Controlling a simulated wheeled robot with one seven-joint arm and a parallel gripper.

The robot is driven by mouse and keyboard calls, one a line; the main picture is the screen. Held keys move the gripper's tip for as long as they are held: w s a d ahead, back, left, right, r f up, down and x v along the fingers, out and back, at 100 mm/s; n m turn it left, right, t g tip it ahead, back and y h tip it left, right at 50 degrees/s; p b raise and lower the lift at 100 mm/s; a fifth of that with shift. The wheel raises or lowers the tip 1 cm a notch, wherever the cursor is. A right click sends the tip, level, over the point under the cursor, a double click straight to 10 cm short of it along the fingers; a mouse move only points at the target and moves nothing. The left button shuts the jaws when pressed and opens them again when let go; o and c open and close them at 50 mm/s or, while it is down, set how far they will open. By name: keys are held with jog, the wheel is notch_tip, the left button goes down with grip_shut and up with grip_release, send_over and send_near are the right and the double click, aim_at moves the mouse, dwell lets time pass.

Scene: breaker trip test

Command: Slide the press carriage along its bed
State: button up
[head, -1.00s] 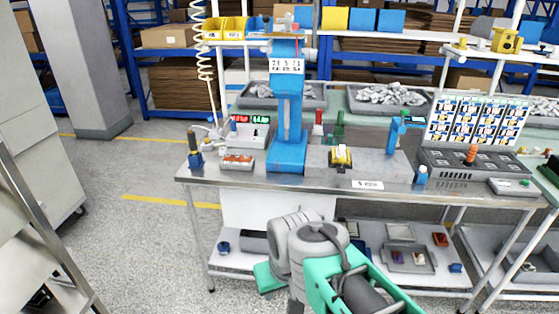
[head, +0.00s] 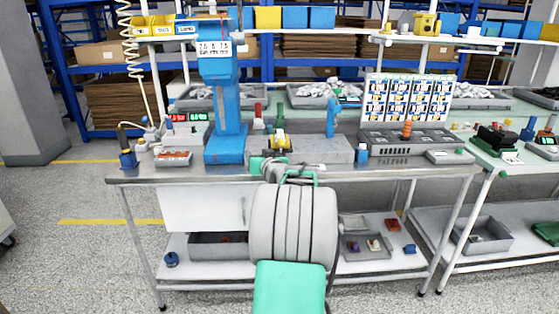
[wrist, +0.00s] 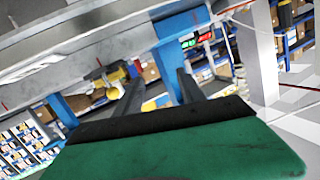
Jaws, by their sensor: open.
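The grey press bed (head: 325,150) lies on the bench top, right of the blue press column (head: 227,105). A small yellow and black part (head: 279,143), which looks like the carriage, sits at the bed's left end. In the wrist view, a yellow part (wrist: 112,92) shows left of the fingers, with the blue column (wrist: 180,62) behind them. My gripper (wrist: 158,95) is open, its two dark fingers apart with nothing between them. In the head view my grey and green arm stands before the bench and mostly hides the gripper; I cannot tell whether it touches anything.
A blue clamp-like stand (head: 331,118) rises behind the bed's right end. An orange-knobbed grey panel (head: 407,140) stands further right. A meter with red and green digits (head: 187,128) is at the left. The bench's front edge (head: 400,177) is close to my arm.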

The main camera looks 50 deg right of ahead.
aim_at(282, 144)
jog(key=s+d+h, duration=0.1)
jog(key=d, duration=0.2)
jog(key=s+d+m+h, duration=0.1)
jog(key=s+d, duration=0.1)
jog(key=d, duration=0.1)
jog(key=s+d, duration=0.2)
jog(key=d, duration=0.1)
jog(key=shift+d+m+t+h, duration=0.1)
jog(key=shift+m+t+h, duration=0.2)
jog(key=shift+m+h, duration=0.1)
jog(key=x, duration=0.7)
jog(key=shift+c, duration=0.4)
grip_shut()
